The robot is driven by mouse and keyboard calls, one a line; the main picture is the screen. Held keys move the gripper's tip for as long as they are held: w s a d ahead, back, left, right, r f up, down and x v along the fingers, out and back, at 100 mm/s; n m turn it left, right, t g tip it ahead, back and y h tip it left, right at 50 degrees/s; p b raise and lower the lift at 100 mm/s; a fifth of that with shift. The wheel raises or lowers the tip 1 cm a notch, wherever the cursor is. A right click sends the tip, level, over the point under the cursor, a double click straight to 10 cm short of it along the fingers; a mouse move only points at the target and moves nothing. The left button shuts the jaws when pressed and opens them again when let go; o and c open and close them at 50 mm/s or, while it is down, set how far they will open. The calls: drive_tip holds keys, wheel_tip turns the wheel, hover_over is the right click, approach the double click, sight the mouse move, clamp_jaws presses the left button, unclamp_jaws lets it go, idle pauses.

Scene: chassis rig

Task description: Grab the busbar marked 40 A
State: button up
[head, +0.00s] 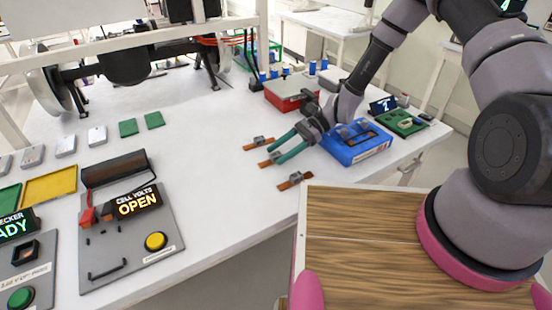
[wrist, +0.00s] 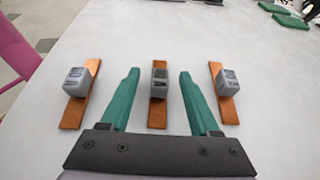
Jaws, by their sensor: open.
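Three copper busbars, each with a grey labelled block, lie in a row on the white table. In the wrist view they are the left busbar (wrist: 72,108), the middle busbar (wrist: 158,113) and the right busbar (wrist: 229,108). The labels are too small and blurred to read surely, so I cannot tell which is marked 40 A.
A blue box (head: 355,150) with copper-coloured slots stands right of my gripper, beside a green board (head: 402,122). A red box (head: 290,95) stands behind. A tester panel reading OPEN (head: 125,235) is at left. The table (head: 220,170) between is clear.

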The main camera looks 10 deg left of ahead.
clamp_jaws()
drive_tip(key=shift+r, duration=0.1)
